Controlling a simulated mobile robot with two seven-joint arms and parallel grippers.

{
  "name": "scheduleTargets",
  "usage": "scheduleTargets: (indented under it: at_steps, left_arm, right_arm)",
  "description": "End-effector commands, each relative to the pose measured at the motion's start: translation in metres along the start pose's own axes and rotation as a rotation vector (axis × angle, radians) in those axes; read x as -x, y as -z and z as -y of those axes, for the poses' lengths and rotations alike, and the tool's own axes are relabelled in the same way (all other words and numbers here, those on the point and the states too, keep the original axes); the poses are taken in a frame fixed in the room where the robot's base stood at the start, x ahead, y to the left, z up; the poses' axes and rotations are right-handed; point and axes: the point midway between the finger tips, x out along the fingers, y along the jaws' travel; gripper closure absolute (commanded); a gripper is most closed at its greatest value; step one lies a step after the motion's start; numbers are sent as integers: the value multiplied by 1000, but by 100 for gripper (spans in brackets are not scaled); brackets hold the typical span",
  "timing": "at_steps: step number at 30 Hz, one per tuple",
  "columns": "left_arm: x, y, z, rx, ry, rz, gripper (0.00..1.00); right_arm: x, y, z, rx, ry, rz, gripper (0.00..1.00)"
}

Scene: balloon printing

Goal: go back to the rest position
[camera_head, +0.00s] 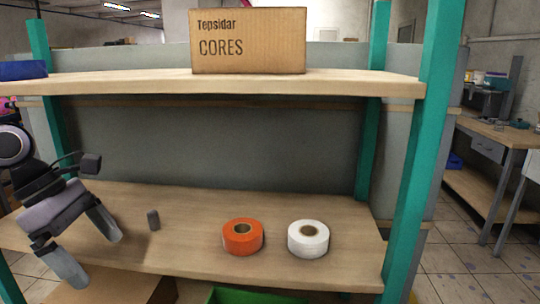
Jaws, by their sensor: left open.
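My left gripper (84,244) hangs at the left, in front of the middle shelf (190,265). Its two grey fingers are spread apart with nothing between them. An orange roll (242,237) and a white roll (308,239) sit flat on the same shelf, further right. My right gripper is not in view.
A cardboard box (248,42) marked "CORES" stands on the upper shelf (340,84). Teal posts (425,150) frame the rack. A blue item (22,70) lies at the upper left. A green bin (262,296) shows below. A workbench (500,132) stands at the right, past open floor.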

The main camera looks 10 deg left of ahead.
Motion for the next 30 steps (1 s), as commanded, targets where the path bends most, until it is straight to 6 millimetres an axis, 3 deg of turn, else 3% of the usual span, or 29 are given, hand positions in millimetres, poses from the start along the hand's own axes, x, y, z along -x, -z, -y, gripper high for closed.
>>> scheduleTargets:
  at_steps: [1,6,12,16,20,23,27,30]
  left_arm:
    - [-28,-19,5,13,59,100,0]
    - [-79,-77,18,140,196,427,0]
    - [-116,-140,33,480,423,867,0]
    - [-130,-160,28,813,580,1132,0]
    - [-148,-156,15,1200,723,1345,0]
    - [-171,-138,5,1532,818,1475,0]
    - [-220,-94,4,2055,926,1601,0]
    - [-264,-57,18,2454,971,1640,0]
  right_arm:
    - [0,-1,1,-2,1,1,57]
    - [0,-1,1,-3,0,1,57]
    - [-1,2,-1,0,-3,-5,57]
    - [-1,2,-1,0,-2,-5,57]
    - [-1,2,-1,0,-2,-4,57]
    - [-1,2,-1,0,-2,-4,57]
    - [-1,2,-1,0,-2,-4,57]
    - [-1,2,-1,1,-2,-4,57]
